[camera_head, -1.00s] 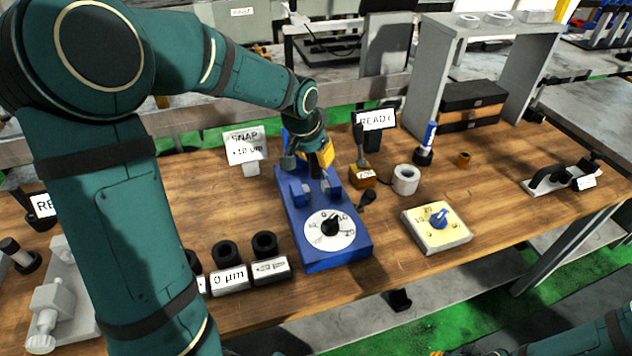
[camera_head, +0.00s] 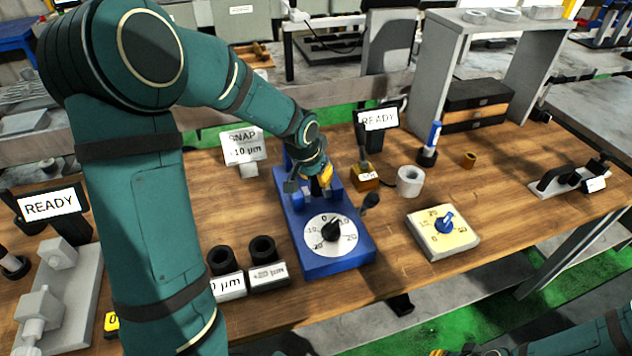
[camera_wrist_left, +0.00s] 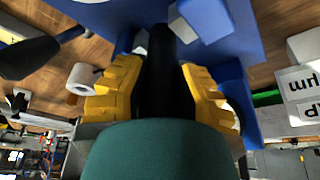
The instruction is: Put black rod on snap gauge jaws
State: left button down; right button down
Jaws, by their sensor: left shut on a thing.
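The blue snap gauge (camera_head: 338,266) stands on the bench with a white round dial (camera_head: 331,230) on its front part. My left gripper (camera_head: 322,180) is over the gauge's jaw area, behind the dial, and hides much of the jaws. In the left wrist view my left gripper (camera_wrist_left: 158,88) has its yellow fingers shut on the black rod (camera_wrist_left: 162,72). The rod's far end is close beside a grey-blue jaw block (camera_wrist_left: 204,18). I cannot tell whether it touches the jaws. Of my right gripper only a sliver shows at the bottom edge of the head view.
Black rings (camera_head: 262,249) on labelled blocks stand left of the gauge. A white ring (camera_head: 409,181), a yellow-topped dial box (camera_head: 442,236) and a blue-handled tool (camera_head: 432,140) are to its right. Bare wood lies front right.

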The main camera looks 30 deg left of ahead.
pick_arm(q)
jog(key=shift+w+f, duration=0.1)
jog(key=shift+f, duration=0.75)
jog(key=shift+f+b, duration=0.15)
jog(key=shift+b, duration=0.15)
jog(key=c, duration=0.9)
grip_release()
jog(key=shift+o, duration=0.2)
jog(key=shift+r+p, duration=0.3)
jog(key=shift+r, duration=0.1)
jog(key=p+v, duration=0.2)
jog(key=v, duration=0.9)
jog(key=shift+s+r, duration=0.25)
jog(key=shift+s, duration=0.05)
